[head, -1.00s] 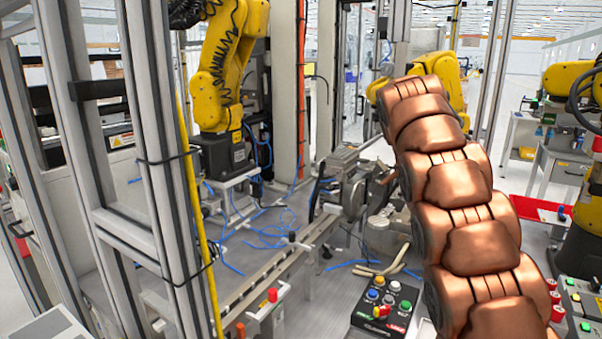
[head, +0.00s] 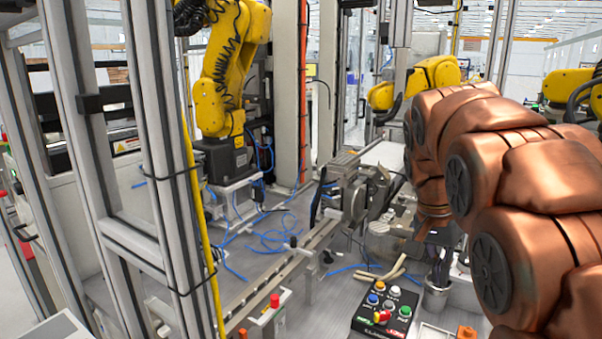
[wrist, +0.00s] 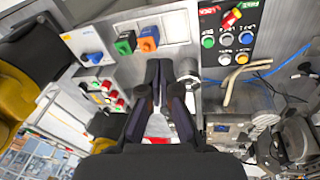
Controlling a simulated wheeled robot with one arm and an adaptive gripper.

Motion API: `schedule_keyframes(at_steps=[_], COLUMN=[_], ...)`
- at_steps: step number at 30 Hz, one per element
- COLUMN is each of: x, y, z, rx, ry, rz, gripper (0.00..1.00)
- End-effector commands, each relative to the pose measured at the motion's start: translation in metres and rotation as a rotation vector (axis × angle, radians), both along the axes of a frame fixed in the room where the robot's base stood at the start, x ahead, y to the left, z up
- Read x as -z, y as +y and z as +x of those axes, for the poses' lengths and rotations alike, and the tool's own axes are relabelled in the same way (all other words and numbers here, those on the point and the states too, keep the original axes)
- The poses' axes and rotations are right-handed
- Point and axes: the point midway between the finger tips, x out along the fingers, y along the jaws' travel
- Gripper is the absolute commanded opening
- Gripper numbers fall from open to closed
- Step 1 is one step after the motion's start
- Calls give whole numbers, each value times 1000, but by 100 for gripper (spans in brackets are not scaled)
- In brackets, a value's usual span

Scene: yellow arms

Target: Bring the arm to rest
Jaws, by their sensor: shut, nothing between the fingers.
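My copper-coloured arm (head: 530,180) fills the right side of the head view, bent so that its end hangs down. My gripper (head: 439,274) shows there as dark fingers pointing down, close to a metal cup (head: 435,298); I cannot tell whether they touch. In the wrist view my gripper (wrist: 166,72) is shut and empty, with its fingers side by side over the grey work surface. The metal cup (wrist: 187,70) is partly hidden behind the fingers in that view.
A button box (head: 382,308) stands left of my gripper, with pale sticks (head: 385,272) behind it. Orange and green blocks (wrist: 147,40) lie near my fingers.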

Motion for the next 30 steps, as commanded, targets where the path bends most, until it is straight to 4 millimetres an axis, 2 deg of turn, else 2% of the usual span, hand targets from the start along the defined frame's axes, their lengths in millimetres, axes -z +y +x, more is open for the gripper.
schedule_keyframes(at_steps=[1, 10, 24, 27, 30], x=[1, 31, 95, 108, 117], y=[3, 21, 58, 64, 68], z=[-14, -91, -221, -246, -261], rx=[-31, -238, -583, -649, -696], ry=[11, 85, 185, 201, 209], rz=[11, 87, 221, 244, 260], gripper=[0, 0, 0, 0, 0])
